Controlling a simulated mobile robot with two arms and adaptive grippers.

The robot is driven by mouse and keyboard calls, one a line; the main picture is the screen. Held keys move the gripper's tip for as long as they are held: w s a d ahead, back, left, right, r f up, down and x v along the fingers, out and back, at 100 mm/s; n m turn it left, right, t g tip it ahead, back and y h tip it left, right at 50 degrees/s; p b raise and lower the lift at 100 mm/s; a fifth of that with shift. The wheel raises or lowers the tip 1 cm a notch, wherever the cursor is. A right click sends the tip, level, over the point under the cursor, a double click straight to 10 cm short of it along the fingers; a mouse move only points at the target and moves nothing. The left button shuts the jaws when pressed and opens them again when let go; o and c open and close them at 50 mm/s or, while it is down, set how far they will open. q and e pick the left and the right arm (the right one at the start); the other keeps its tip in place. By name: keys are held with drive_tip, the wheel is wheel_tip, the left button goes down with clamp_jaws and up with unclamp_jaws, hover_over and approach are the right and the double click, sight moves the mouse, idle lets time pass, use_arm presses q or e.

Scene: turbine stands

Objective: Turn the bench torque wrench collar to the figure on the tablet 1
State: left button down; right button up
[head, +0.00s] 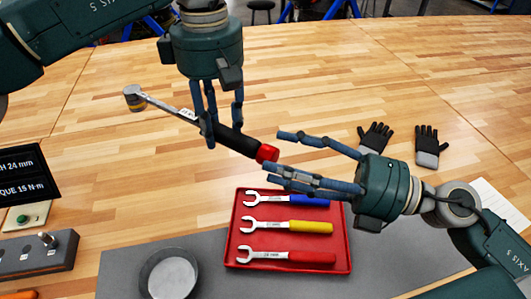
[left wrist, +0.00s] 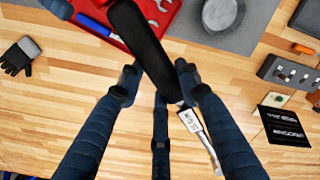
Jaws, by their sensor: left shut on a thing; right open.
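The torque wrench (head: 235,138) has a black grip, a silver shaft with a scale label, a round head at the left and a red collar (head: 267,153) at its right end. My left gripper (head: 222,135) is shut on the wrench's black grip, above the bench. In the left wrist view the black grip (left wrist: 145,50) runs between the fingers. My right gripper (head: 275,155) is open, its fingers spread on either side of the red collar, near it; contact cannot be told. The tablet (head: 25,175), partly cut off at the left, shows "24 mm" and "TORQUE 15 N·m". The scale reading is too small to read.
A red tray (head: 240,230) with blue, yellow and red spanners lies below the grippers on a grey mat (head: 120,268). A round metal dish (head: 168,273) stands beside it. Gloves (head: 374,136) lie at the right.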

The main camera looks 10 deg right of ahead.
drive_tip(key=shift+s+d, duration=1.75)
drive_tip(key=shift+s, duration=0.05)
